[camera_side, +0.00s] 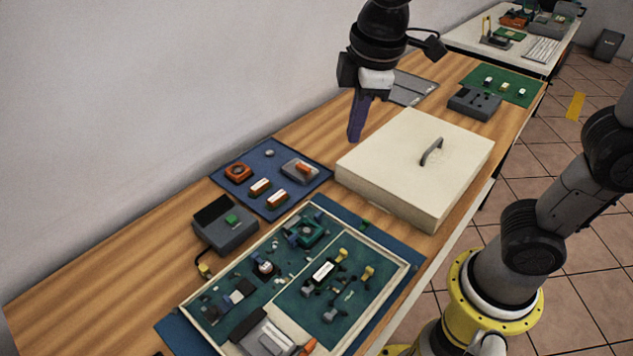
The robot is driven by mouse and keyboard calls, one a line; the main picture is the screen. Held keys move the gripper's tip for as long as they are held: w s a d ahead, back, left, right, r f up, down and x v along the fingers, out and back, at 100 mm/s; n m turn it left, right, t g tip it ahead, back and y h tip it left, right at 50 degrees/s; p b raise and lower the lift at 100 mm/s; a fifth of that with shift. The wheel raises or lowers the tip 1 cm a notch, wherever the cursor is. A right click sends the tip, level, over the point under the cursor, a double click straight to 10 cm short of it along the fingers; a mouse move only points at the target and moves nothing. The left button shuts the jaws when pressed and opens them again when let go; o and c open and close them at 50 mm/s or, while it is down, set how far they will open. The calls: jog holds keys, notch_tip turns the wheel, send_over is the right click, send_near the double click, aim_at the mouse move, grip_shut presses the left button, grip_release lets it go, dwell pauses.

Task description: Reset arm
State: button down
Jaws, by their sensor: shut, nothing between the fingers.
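My gripper (357,118) hangs from the wrist at the upper middle, with its purple fingers pointing down. It is shut and empty. It is above the wooden table (130,240), behind and to the left of a cream box lid with a grey handle (431,151). Nothing touches the fingers that I can see. The cream box (400,165) is closed.
A framed green board (330,318) with small parts lies at the front on a blue mat. A smaller blue mat (243,167) holds orange and white parts. A grey device (225,228) stands beside it. A green mat (508,79) lies farther back. The left tabletop is clear.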

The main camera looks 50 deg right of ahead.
jog(key=s+d+f+m+t, duration=0.3)
jog(key=s+d+m, duration=0.4)
jog(key=s, duration=0.5)
jog(key=shift+s+d+f+m+y, duration=0.2)
jog(key=shift+s+f+m+y, duration=0.2)
jog(key=shift+m, duration=0.7)
dwell(0.5)
